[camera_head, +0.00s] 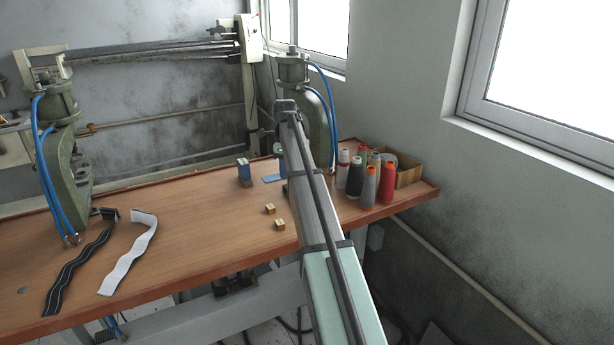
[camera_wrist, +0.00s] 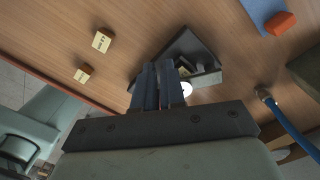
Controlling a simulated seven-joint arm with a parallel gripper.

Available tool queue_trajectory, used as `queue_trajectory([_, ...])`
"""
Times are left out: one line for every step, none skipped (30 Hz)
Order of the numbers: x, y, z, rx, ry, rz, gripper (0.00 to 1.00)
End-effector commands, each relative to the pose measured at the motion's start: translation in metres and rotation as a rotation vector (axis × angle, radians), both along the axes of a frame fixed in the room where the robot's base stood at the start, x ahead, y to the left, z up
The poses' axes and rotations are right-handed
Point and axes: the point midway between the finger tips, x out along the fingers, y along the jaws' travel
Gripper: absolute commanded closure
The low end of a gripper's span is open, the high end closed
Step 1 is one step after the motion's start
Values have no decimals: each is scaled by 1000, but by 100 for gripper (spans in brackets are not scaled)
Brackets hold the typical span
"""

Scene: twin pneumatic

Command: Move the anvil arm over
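Two green pneumatic machines stand on the wooden table, the left one (camera_head: 72,165) and the right one (camera_head: 318,125). The anvil arm cannot be picked out for certain. In the wrist view a dark angular metal part (camera_wrist: 188,48), with a small stepped block and a white round spot, lies just beyond my fingertips; it may be the anvil arm. My gripper (camera_wrist: 160,68) points at its near side, and its two dark fingers look shut together with nothing visible between them. Contact with the part cannot be told. In the head view my arm hides the gripper and this part.
Small tan blocks (camera_head: 279,224) lie on the table (camera_head: 190,235). Thread cones (camera_head: 370,185) and a cardboard box (camera_head: 408,172) stand at the right. A black strip (camera_head: 80,265) and white strip (camera_head: 130,255) lie left. Blue hoses (camera_wrist: 285,122) hang near my gripper.

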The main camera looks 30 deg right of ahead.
Motion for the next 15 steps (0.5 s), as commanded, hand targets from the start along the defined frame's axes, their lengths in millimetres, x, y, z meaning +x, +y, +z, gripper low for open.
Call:
queue_trajectory([-19,-10,2,56,-60,5,96])
queue_trajectory([-24,-15,4,87,-95,10,98])
queue_trajectory([-30,-20,7,126,-138,16,100])
queue_trajectory([-34,-25,9,152,-168,17,100])
queue_trajectory([-38,-29,11,177,-195,20,100])
queue_trajectory([-44,-35,14,207,-227,16,100])
queue_trajectory([-49,-40,16,229,-250,14,100])
queue_trajectory([-54,-46,19,249,-270,10,100])
queue_trajectory([-61,-53,21,276,-295,3,100])
queue_trajectory([-66,-59,23,295,-312,-4,100])
queue_trajectory([-72,-66,25,315,-329,-11,100])
queue_trajectory([-80,-74,28,342,-352,-21,100])
queue_trajectory([-87,-81,30,362,-368,-30,100])
queue_trajectory([-94,-88,32,382,-386,-37,100])
queue_trajectory([-103,-96,35,409,-409,-48,100])
